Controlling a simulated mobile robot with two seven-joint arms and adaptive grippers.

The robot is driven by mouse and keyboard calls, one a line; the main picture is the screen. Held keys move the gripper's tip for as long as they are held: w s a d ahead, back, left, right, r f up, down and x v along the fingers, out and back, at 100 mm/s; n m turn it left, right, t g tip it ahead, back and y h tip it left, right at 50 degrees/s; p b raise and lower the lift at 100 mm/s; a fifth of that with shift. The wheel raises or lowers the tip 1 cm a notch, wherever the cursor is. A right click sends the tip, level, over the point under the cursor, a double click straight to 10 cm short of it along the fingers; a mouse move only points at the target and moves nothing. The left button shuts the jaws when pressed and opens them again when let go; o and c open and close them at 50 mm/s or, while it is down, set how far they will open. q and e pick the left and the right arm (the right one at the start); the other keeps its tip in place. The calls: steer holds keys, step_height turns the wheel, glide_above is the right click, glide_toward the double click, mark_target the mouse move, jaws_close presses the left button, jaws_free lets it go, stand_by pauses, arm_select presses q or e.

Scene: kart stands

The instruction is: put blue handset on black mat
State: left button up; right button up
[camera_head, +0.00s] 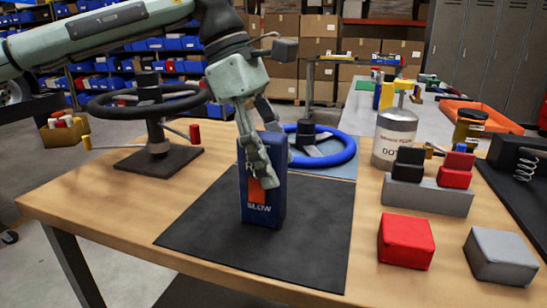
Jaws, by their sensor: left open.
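The blue handset (262,208) is a dark blue upright box with an orange patch and the word "SLOW" on its front. It stands on the black mat (310,245) near the mat's left-back part. My left gripper (262,165) reaches down from above, with its fingers at the top and front face of the handset, partly covering it. The gripper is open. Whether the fingers touch the handset cannot be told. My right gripper is not in view.
A black steering wheel on a stand (155,125) is at the left, and a blue ring (330,152) lies behind the mat. Red (405,240) and grey (500,257) blocks, a grey holder (427,196) and a canister (394,130) stand at the right. The mat's front is clear.

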arm_select(q)
steer(key=v, duration=1.1)
steer(key=shift+w+a+r, duration=0.1)
steer(key=shift+a+r, duration=0.15)
steer(key=shift+r, duration=0.3)
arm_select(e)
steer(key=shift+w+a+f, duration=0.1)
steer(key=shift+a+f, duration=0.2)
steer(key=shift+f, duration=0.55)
